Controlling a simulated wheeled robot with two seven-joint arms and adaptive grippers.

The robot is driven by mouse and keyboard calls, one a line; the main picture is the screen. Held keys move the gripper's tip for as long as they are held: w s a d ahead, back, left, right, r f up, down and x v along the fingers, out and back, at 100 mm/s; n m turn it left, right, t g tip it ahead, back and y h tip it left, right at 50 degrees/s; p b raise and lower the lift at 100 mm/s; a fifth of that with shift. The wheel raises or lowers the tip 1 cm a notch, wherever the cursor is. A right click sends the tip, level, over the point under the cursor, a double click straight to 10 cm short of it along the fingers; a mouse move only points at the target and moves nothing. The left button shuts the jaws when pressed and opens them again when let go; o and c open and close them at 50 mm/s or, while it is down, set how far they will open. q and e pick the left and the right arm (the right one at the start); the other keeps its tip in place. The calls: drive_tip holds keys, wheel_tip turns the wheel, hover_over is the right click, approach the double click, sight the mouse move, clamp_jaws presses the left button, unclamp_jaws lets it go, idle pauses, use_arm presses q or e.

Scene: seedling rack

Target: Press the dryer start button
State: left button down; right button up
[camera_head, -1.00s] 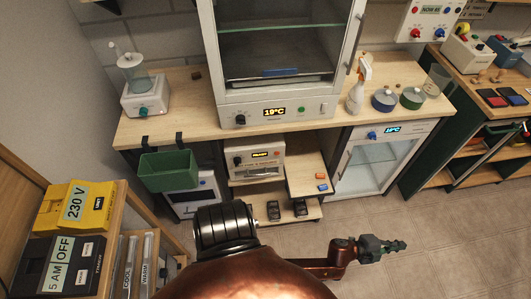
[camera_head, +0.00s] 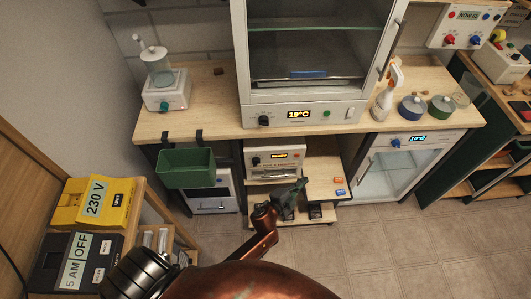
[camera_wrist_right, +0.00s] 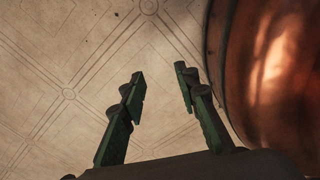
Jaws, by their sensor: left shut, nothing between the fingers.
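The tall white cabinet (camera_head: 345,118) on the bench has a glass front, a lit 19°C display (camera_head: 299,114), a black knob (camera_head: 263,121) and a small green button (camera_head: 326,114). I cannot read which device is named the dryer. My left gripper (camera_head: 293,190) is dark green and shut, with nothing in it. In the head view it shows in front of the lower shelf, below the cabinet and apart from its panel. My right gripper (camera_wrist_right: 160,82) shows only in the right wrist view, open and empty above floor tiles.
Below the bench are a white unit (camera_head: 274,158) with a lit display, a green bin (camera_head: 187,168) and a glass-door cooler (camera_head: 395,175). A spray bottle (camera_head: 386,91) and lidded jars (camera_head: 411,108) stand right of the cabinet. Yellow and black cases (camera_head: 70,214) are at left.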

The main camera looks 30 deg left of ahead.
sight(297, 155)
drive_tip(key=shift+s+a, duration=0.3)
drive_tip(key=shift+s, duration=0.2)
drive_tip(key=shift+s+a, duration=0.25)
drive_tip(key=shift+s, duration=0.25)
drive_tip(key=shift+o, duration=0.6)
drive_tip(key=shift+d, duration=0.1)
drive_tip(key=o, duration=0.3)
drive_tip(key=shift+w+d, duration=0.15)
drive_tip(key=shift+d, duration=0.1)
use_arm(q)
drive_tip(key=w+a, duration=0.6)
drive_tip(key=w, duration=0.1)
drive_tip(key=shift+a+b, duration=0.2)
drive_tip(key=shift+b, duration=0.25)
use_arm(e)
drive_tip(key=shift+w+f, duration=0.15)
drive_tip(key=shift+f, duration=0.3)
drive_tip(key=shift+a, duration=0.1)
